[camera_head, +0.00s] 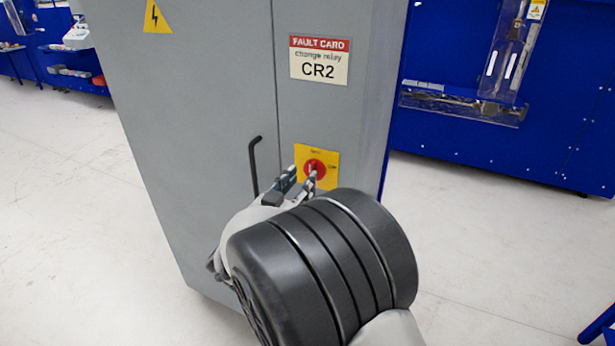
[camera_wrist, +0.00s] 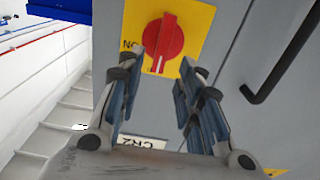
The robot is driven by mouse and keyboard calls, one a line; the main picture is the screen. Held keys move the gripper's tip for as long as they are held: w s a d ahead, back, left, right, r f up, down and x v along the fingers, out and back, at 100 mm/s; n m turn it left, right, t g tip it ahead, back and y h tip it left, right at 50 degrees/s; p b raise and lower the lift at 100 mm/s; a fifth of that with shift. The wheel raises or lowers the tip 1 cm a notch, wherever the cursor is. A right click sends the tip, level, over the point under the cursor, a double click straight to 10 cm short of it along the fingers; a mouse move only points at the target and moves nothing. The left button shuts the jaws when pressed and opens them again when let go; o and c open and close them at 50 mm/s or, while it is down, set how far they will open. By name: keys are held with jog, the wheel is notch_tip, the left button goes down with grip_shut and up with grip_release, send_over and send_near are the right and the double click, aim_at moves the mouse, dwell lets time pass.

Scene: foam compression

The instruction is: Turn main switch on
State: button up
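The main switch is a red rotary knob (camera_head: 315,167) on a yellow plate (camera_head: 331,152) on the grey cabinet's front. In the wrist view the red knob (camera_wrist: 164,42) has a white mark at its lower end, and its yellow plate (camera_wrist: 199,22) shows lettering at the left. My gripper (camera_head: 301,181) is in front of the switch and covers part of the plate. In the wrist view my gripper (camera_wrist: 157,70) is open, with its fingers apart and nothing held. The knob appears just beyond the fingertips, between their lines; I cannot tell whether they touch it.
The grey cabinet (camera_head: 190,110) carries a black door handle (camera_head: 254,165) left of the switch, also close by in the wrist view (camera_wrist: 285,55). A fault card (camera_head: 320,60) reads "change relay CR2".

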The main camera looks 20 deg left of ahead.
aim_at(310, 170)
jog(key=shift+w+d+b, duration=0.2)
jog(key=shift+w+b, duration=0.1)
jog(key=shift+w, duration=1.85)
jog(key=shift+c, duration=0.2)
grip_shut()
